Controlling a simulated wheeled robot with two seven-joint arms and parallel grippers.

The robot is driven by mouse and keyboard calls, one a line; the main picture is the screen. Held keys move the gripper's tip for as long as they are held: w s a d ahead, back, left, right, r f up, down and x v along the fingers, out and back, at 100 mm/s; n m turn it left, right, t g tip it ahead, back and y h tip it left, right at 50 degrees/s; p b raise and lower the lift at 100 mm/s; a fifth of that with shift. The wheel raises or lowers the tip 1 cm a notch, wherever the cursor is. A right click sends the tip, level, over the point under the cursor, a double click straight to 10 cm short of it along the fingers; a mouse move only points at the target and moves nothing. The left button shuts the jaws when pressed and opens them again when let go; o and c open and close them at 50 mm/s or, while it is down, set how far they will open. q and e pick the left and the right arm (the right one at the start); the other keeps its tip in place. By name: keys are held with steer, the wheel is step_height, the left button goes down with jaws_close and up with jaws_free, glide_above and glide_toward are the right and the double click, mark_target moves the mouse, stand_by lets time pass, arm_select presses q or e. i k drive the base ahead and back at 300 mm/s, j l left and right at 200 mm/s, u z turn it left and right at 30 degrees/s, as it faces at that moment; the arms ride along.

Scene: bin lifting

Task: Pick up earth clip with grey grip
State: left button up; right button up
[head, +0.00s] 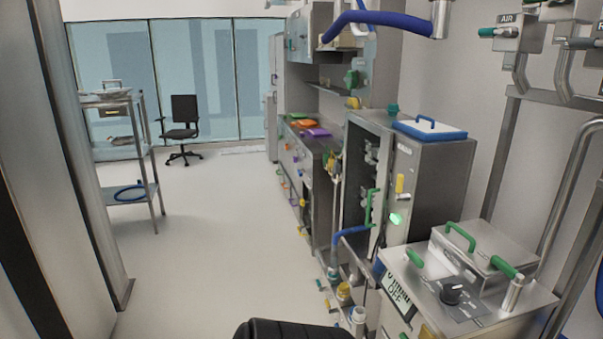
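I cannot make out an earth clip with a grey grip anywhere in the head view. Neither my left nor my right gripper shows. A dark, rounded part juts in at the bottom edge, and I cannot tell what it is. Small coloured items lie along the low shelves at the right, too small to name.
A steel unit (480,305) with a knob and green-handled lid stands at the front right. Behind it is a steel cabinet (440,190) with a blue-handled lid (430,131) on top. A counter (318,150), wheeled chair (183,125) and shelf rack (125,150) stand farther back. The middle floor (220,230) is clear.

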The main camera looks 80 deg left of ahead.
mark_target(337, 167)
steer(key=u, duration=2.5)
steer(key=i+j+u, duration=0.35)
steer(key=i, duration=0.6)
steer(key=i+j+u, duration=0.15)
steer(key=i+u, duration=0.25)
steer(key=i, duration=2.3)
steer(key=i+z, duration=0.15)
steer(key=i, duration=0.4)
steer(key=i+j+z, duration=0.15)
steer(key=i, duration=0.35)
steer(key=i+j+z, duration=0.15)
steer(key=i, duration=0.35)
